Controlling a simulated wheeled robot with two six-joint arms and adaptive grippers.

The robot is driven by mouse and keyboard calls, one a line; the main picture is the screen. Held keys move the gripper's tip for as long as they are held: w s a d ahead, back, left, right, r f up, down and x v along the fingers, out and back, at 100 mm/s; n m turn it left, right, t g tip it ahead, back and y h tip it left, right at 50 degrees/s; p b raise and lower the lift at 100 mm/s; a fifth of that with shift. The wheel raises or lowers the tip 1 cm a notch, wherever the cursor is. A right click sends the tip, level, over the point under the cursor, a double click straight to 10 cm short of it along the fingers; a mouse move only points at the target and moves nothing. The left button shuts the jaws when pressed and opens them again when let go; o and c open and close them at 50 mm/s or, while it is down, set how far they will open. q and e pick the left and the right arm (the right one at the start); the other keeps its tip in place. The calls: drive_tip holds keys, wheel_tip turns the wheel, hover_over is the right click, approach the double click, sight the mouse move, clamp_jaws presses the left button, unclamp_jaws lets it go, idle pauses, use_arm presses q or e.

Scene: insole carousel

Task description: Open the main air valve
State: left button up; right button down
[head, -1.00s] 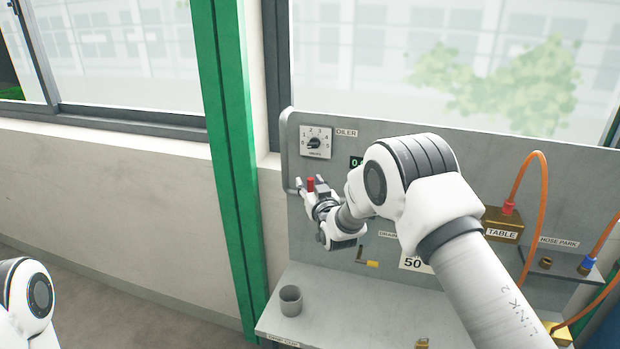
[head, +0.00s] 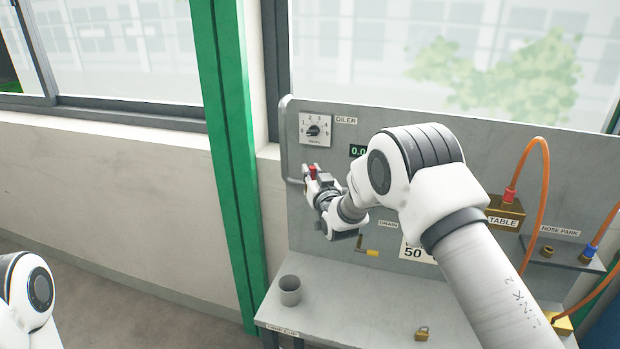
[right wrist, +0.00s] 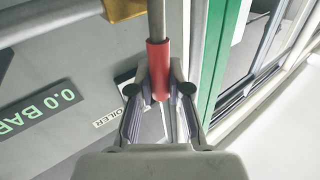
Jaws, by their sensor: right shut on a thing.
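The main air valve shows as a red-sleeved lever (head: 313,170) at the left side of the grey panel, below the oiler dial. In the right wrist view the red sleeve (right wrist: 158,70) sits on a grey rod between the fingers. My right gripper (head: 311,172) is shut on this red handle; its fingers (right wrist: 159,95) lie on both sides of it. A brass-coloured body (right wrist: 122,8) shows at the top edge of the wrist view. The pressure display (head: 358,151) is partly hidden by my arm; in the wrist view it reads 0.0 BAR (right wrist: 40,115). My left gripper is out of view.
The oiler dial (head: 315,129) is just above the gripper. A grey cup (head: 290,290) and a padlock (head: 422,333) stand on the shelf (head: 350,310). The yellow-handled drain (head: 371,253) is below my arm. Orange hoses (head: 530,210) hang at the right.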

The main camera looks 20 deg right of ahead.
drive_tip(key=s+d+f+m+t+h+b, duration=0.1)
drive_tip(key=d+f+m+h+b, duration=0.1)
drive_tip(key=m+h+b, duration=0.5)
drive_tip(key=s+d+f+m+h+b, duration=0.2)
drive_tip(key=f+m+h+b, duration=0.3)
drive_tip(key=m+b, duration=1.2)
drive_tip(key=shift+s+d+f+t+h+b, duration=0.3)
drive_tip(key=shift+d+h+b, duration=0.6)
drive_tip(key=shift+b, duration=4.5)
drive_tip(key=shift+a+r, duration=0.1)
drive_tip(key=shift+a, duration=0.15)
drive_tip(key=c, duration=1.1)
unclamp_jaws()
drive_tip(key=shift+r, duration=0.1)
drive_tip(key=v, duration=1.2)
